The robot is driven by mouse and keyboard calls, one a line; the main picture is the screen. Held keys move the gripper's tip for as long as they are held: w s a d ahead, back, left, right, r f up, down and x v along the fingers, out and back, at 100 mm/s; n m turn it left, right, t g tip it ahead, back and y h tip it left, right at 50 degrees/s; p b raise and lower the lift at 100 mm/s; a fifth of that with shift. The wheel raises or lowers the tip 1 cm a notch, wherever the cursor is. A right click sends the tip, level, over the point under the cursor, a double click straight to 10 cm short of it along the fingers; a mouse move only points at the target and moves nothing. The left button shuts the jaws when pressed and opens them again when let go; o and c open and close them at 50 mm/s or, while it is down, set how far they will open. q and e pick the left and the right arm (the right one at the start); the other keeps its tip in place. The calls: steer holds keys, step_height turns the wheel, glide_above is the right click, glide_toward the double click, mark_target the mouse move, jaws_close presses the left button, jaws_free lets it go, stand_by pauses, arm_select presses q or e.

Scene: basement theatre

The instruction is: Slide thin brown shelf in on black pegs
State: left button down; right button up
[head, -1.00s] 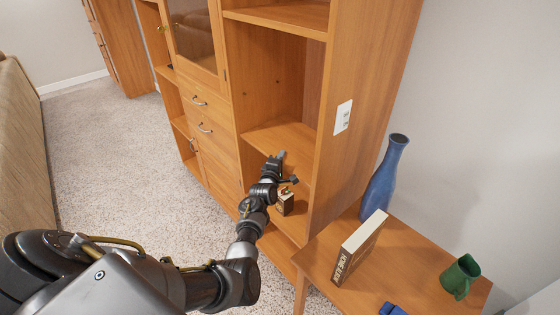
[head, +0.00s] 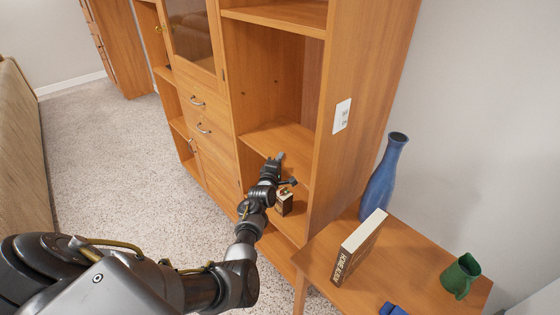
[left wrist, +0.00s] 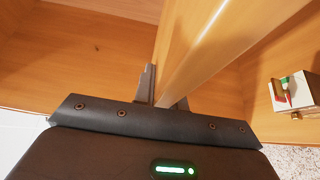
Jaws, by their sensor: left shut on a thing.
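The thin brown shelf (head: 278,138) lies inside the open right-hand section of the wooden cabinet, roughly level. Its front edge faces me. My left gripper (head: 278,162) is at that front edge and is shut on it. In the left wrist view the gripper's fingers (left wrist: 158,88) straddle the brown shelf (left wrist: 190,52), which runs away from the gripper. I cannot make out the black pegs; the shelf's far corners are too small to tell whether they rest on anything. My right gripper does not show.
A small box (head: 284,203) stands in the compartment below, close to my gripper; it also shows in the left wrist view (left wrist: 298,92). A fixed upper shelf (head: 290,17) is overhead.

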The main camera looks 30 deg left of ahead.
arm_select(q)
steer(key=shift+r, duration=0.15)
steer(key=c, duration=1.4)
jaws_free()
steer(key=shift+o, duration=0.2)
steer(key=shift+f, duration=0.25)
steer(key=s+p, duration=0.5)
steer(key=s, duration=1.5)
steer(key=shift+r, duration=0.2)
steer(key=shift+a, duration=0.1)
